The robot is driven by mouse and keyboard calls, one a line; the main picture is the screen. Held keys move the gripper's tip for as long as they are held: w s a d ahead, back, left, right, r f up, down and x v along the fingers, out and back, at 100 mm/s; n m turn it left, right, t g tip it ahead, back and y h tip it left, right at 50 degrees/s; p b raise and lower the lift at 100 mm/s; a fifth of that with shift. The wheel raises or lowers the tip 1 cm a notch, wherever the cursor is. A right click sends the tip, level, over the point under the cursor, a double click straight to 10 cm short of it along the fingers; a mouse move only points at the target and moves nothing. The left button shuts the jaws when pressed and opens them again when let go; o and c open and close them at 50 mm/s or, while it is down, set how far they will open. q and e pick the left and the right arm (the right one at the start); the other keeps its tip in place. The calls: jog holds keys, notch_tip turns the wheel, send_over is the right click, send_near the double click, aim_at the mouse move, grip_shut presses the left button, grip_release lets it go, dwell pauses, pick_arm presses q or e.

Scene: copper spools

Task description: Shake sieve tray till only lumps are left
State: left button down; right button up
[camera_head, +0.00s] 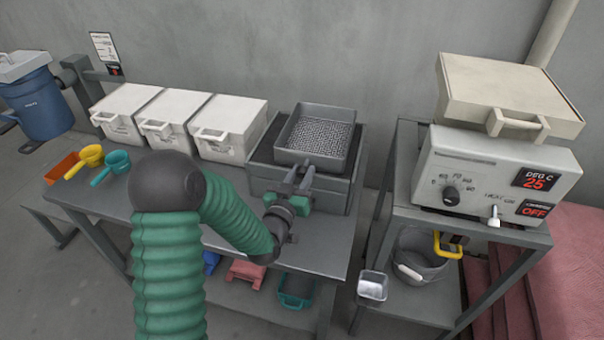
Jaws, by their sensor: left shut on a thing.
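The grey sieve tray (348,142) sits on a grey box-like stand (262,172) at the right end of the bench. Its floor shows a speckled mesh pattern; I cannot tell mesh from lumps at this size. My left gripper (299,178) reaches in from the left with its green arm and is shut on the front edge of the sieve tray. The tray looks level and rests in the stand's top. My right gripper is not in view.
Three white lidded bins (229,130) stand left of the stand. Orange, yellow and teal scoops (110,168) lie at the bench's left end. A metal rack (398,170) at right carries a control box (495,175) reading 25 and OFF. A bucket (420,262) sits below.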

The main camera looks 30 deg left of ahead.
aim_at(293, 157)
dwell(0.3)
pick_arm(q)
jog(key=a, duration=0.1)
jog(key=s+a, duration=0.1)
jog(key=a, duration=0.1)
jog(key=shift+a, duration=0.8)
jog(key=c, duration=1.1)
grip_release()
jog(key=shift+s, duration=0.1)
jog(key=s+d+p, duration=0.1)
jog(key=s+p, duration=0.3)
jog(key=s, duration=0.1)
jog(key=s+p, duration=0.4)
jog(key=s, duration=0.2)
jog(key=s+d+p, duration=0.1)
jog(key=s+p, duration=0.3)
jog(key=s, duration=0.1)
jog(key=shift+s+d+f+p, duration=0.1)
jog(key=shift+s+d+p, duration=0.15)
jog(key=shift+d+p, duration=0.15)
